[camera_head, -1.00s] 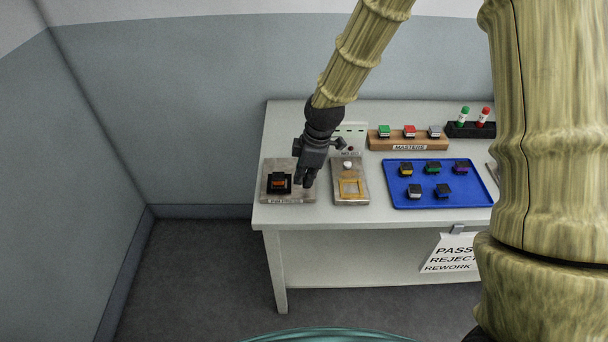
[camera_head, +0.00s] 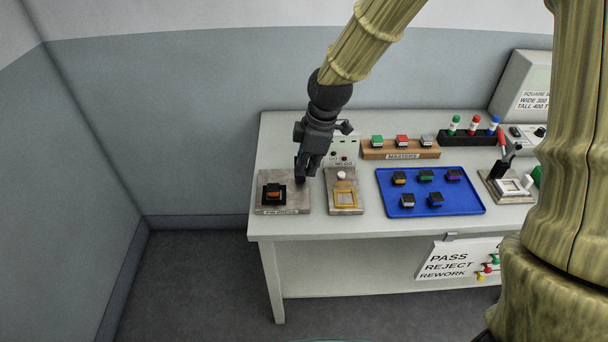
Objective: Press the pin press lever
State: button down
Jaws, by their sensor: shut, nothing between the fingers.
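The pin press (camera_head: 283,207) is a grey-brown plate with a label on its front edge, at the left end of the table. A dark connector with an orange-brown top (camera_head: 273,194) sits in its black nest. My gripper (camera_head: 304,177) is shut and empty. Its fingers point down over the right rear part of the press plate, right of and behind the connector. I cannot make out the press lever apart from the dark fingers there, nor tell whether they touch it.
Right of the press stand a plate with a yellow frame (camera_head: 345,199) and a white-knobbed GO/NO-GO box (camera_head: 343,149). Further right are a blue tray (camera_head: 440,207) with several connectors, a wooden MASTERS rack (camera_head: 400,153) and a red-handled fixture (camera_head: 501,186).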

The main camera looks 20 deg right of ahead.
jog(key=shift+s+b+v, duration=0.1)
jog(key=shift+b+v, duration=0.05)
jog(key=shift+v, duration=0.75)
jog(key=shift+s+b+v, duration=0.15)
jog(key=shift+v, duration=0.7)
jog(key=shift+a, duration=0.1)
